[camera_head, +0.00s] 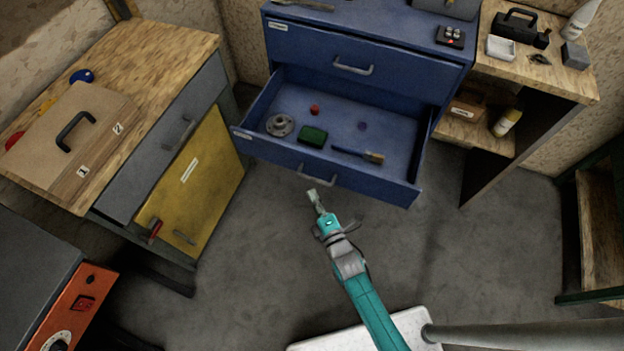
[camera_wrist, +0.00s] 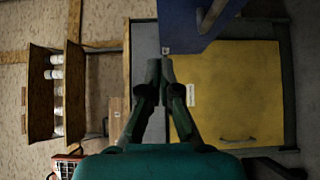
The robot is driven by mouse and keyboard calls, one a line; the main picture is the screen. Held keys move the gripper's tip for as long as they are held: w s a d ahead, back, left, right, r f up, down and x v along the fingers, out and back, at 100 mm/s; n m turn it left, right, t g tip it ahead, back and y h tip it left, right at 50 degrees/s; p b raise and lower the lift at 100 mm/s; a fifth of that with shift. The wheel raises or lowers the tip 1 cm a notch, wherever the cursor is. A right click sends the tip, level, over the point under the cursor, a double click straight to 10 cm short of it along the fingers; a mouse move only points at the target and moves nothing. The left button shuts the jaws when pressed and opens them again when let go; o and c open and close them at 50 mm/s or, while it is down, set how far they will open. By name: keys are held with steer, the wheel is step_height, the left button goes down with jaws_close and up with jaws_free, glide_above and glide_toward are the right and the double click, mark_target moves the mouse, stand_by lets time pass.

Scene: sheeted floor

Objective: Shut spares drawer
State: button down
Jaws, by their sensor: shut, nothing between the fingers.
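The blue cabinet's lower drawer (camera_head: 281,162) is pulled well out in the head view. It holds a grey metal disc (camera_head: 280,125), a green block (camera_head: 312,136), a small red thing (camera_head: 315,110) and a brush (camera_head: 358,154). The drawer's handle (camera_head: 316,178) is on its front face. My gripper (camera_head: 313,196) is shut and empty, in front of the drawer near the handle, apparently not touching it. In the wrist view my gripper (camera_wrist: 165,75) is below a blue panel (camera_wrist: 190,22), seemingly part of the drawer. The drawer's label is too small to read.
A workbench with a yellow door (camera_head: 200,175) and a wooden case (camera_head: 70,145) stands at the left. An orange machine (camera_head: 78,308) is at the lower left. A wooden shelf unit (camera_head: 560,80) is at the right. The grey floor (camera_head: 480,260) right of my arm is clear.

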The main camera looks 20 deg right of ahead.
glide_toward(302, 153)
steer(key=w+a, duration=0.2)
steer(key=a, duration=0.1)
steer(key=w, duration=0.1)
steer(key=w+d, duration=0.1)
steer(key=shift+w+r, duration=0.15)
steer(key=shift+w, duration=0.15)
steer(key=shift+w+d, duration=0.5)
steer(key=shift+w, duration=0.25)
